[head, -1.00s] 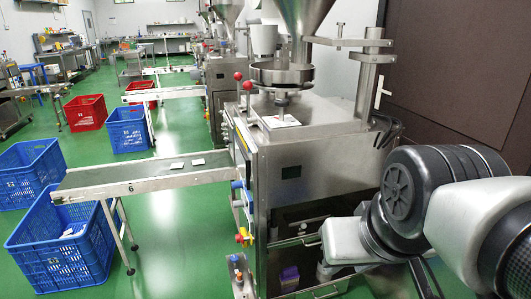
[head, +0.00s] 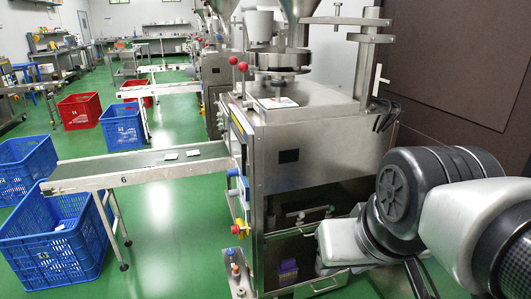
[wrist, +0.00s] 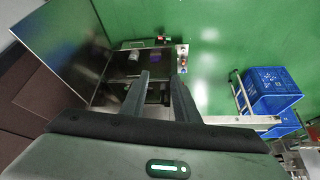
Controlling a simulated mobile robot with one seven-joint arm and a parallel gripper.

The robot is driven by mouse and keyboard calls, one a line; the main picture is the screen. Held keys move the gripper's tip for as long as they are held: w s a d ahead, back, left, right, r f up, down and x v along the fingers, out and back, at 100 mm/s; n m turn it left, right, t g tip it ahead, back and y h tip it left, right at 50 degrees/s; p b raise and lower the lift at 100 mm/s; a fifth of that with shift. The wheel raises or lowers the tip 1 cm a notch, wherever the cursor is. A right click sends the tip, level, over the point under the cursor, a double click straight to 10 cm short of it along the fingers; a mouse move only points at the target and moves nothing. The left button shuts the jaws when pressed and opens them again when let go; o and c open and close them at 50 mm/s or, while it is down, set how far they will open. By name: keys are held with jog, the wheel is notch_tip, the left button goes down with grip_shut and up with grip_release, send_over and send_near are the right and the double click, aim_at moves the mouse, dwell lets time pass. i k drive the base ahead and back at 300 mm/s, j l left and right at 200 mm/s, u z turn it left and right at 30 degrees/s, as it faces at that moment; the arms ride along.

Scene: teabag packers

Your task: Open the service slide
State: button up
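The steel packing machine (head: 310,150) stands in front of me in the head view. Its lower bay is open at the front, with metal rails (head: 302,232) and a purple item (head: 288,270) low inside. I cannot tell for certain which part is the service slide; low metal bars cross the bay. My gripper (wrist: 158,78) shows in the wrist view with its two dark fingers apart. The fingers point toward the machine's lower bay, and I see nothing clearly held between them. Whether they touch a bar is unclear. In the head view my arm hides the bay's right side, and the fingers do not show.
A conveyor (head: 140,168) sticks out left from the machine. Blue crates (head: 55,245) stand at its end, and a red crate (head: 80,110) stands farther back. A brown wall panel (head: 450,60) is at the right. Green floor (head: 175,240) is clear below the conveyor.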

aim_at(313, 201)
jog(key=i+j+z, duration=0.3)
jog(key=i, duration=0.2)
jog(key=i+j+z, duration=0.2)
jog(key=i+z, duration=0.15)
jog(key=i, duration=0.2)
